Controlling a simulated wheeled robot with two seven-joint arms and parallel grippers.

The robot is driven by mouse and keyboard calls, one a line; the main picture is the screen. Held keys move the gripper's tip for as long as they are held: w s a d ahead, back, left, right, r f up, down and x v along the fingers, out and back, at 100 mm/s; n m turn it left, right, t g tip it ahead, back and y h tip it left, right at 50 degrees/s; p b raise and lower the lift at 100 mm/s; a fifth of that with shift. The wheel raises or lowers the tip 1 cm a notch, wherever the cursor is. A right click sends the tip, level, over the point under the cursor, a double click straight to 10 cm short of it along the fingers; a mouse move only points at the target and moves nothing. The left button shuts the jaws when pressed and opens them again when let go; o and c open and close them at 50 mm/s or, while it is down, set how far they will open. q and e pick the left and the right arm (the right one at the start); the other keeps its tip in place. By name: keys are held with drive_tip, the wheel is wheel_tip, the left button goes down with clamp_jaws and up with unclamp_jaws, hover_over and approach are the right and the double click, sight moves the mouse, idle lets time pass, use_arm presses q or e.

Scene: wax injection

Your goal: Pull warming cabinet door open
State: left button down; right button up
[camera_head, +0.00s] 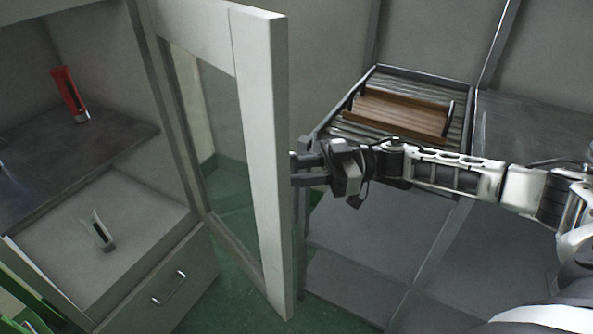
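The warming cabinet (168,232) stands at the left. Its white-framed glass door (262,150) stands swung outward, with the cabinet's inside in view. My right gripper (303,169) is at the outer side of the door, close against its free edge at mid height. Its two dark fingers point left toward the door. The handle is not clearly visible, and I cannot tell whether the fingers are closed on it. My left gripper is not in view.
A drawer with a metal handle (169,288) is below. A brown wooden tray (400,112) rests on a slatted rack behind my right arm. Green floor shows beneath the door.

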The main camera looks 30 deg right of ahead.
drive_tip(key=shift+s, duration=0.1)
drive_tip(key=r, duration=0.4)
drive_tip(key=shift+s+a, duration=0.1)
drive_tip(key=shift+s, duration=0.15)
drive_tip(key=s+a+r, duration=0.6)
drive_tip(key=s+r, duration=0.3)
drive_tip(key=s, duration=0.2)
drive_tip(key=shift+s+a+p, duration=0.15)
drive_tip(key=shift+s+p, duration=0.2)
drive_tip(key=shift+s, duration=0.05)
